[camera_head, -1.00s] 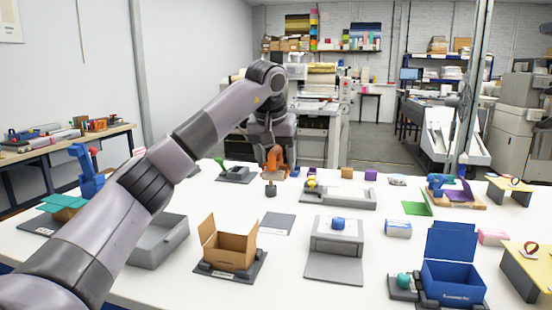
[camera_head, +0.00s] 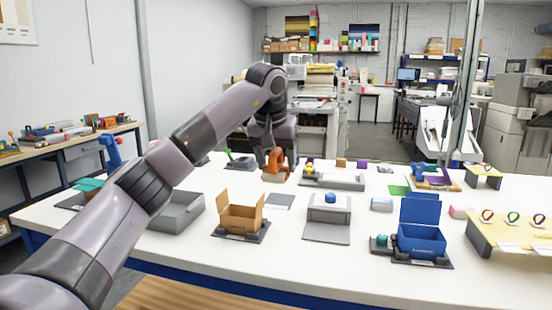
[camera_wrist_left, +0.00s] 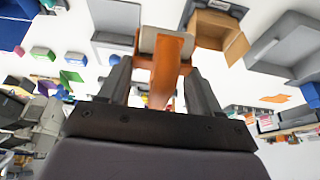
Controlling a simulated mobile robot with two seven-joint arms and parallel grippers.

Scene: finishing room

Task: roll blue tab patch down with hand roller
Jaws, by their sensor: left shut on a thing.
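My left gripper (camera_head: 271,148) is shut on the orange hand roller (camera_head: 277,158), held over the back of the white table. In the left wrist view, the orange handle (camera_wrist_left: 162,82) lies between the dark fingers, with a pale roller part beyond the tips. A blue carton (camera_head: 421,240) with its lid raised stands at the right on a dark base. A small blue piece (camera_head: 331,197) sits on a grey box at the middle. I cannot make out which blue thing is the tab patch. My right gripper is not in view.
A brown open carton (camera_head: 240,218), a grey tray (camera_head: 178,213) and a grey box with a front plate (camera_head: 326,233) stand on the table (camera_head: 290,263). A yellow stand with loops (camera_head: 500,236) is at the right. The table's front strip is mostly clear.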

